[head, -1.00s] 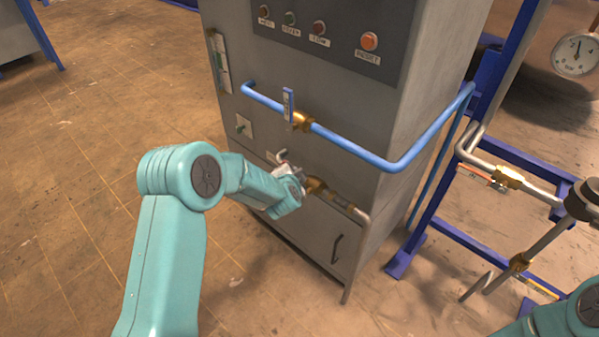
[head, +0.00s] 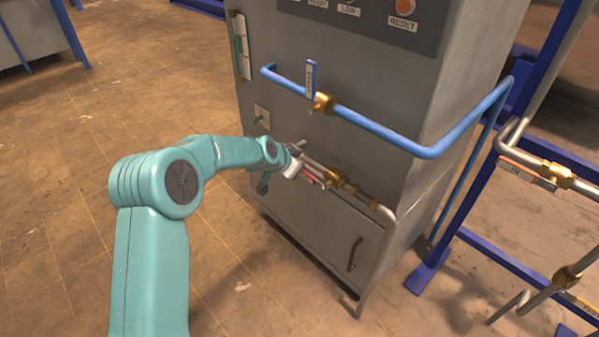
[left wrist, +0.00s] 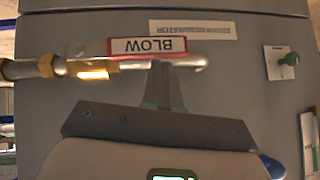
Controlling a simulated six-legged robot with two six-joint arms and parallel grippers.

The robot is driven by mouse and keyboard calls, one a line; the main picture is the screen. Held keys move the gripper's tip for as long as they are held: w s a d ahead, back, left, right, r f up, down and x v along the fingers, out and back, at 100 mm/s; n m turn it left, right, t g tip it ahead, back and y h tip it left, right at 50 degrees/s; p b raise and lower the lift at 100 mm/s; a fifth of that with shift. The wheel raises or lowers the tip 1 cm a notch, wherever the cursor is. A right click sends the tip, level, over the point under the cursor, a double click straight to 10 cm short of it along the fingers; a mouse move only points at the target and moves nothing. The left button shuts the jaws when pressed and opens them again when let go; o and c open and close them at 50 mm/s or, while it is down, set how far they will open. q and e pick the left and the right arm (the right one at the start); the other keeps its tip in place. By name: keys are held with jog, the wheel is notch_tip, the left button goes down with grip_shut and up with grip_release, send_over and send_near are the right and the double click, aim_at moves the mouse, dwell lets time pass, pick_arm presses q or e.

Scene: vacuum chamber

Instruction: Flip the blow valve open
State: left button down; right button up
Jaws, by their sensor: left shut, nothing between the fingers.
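The blow valve has a brass body (head: 336,178) on a short silver pipe low on the front of the grey cabinet. Its lever carries a red-bordered BLOW label, which reads upside down in the left wrist view (left wrist: 148,46). The label lies roughly in line with the pipe, and the brass body (left wrist: 92,69) is to its left there. My left gripper (head: 293,165) is shut and empty, close to the lever side of the valve. In the left wrist view its fingertips (left wrist: 163,68) overlap the pipe just below the label; I cannot tell whether they touch. My right gripper is out of view.
A blue pipe (head: 380,132) with a brass valve and upright blue lever (head: 310,79) crosses the grey cabinet (head: 455,75) above. A blue frame (head: 455,215) with silver piping stands at right.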

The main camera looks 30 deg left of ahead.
pick_arm(q)
jog(key=shift+a+f+b, duration=0.15)
jog(key=shift+f+b, duration=0.2)
jog(key=shift+b, duration=0.15)
jog(key=shift+f, duration=0.1)
jog(key=shift+s, duration=0.1)
jog(key=s+a+r+p, duration=0.1)
jog(key=s+a+r, duration=0.1)
jog(key=s+r, duration=0.4)
notch_tip(320, 180, up, 6)
jog(key=shift+s+a+f+p, duration=0.2)
jog(key=shift+p, duration=0.2)
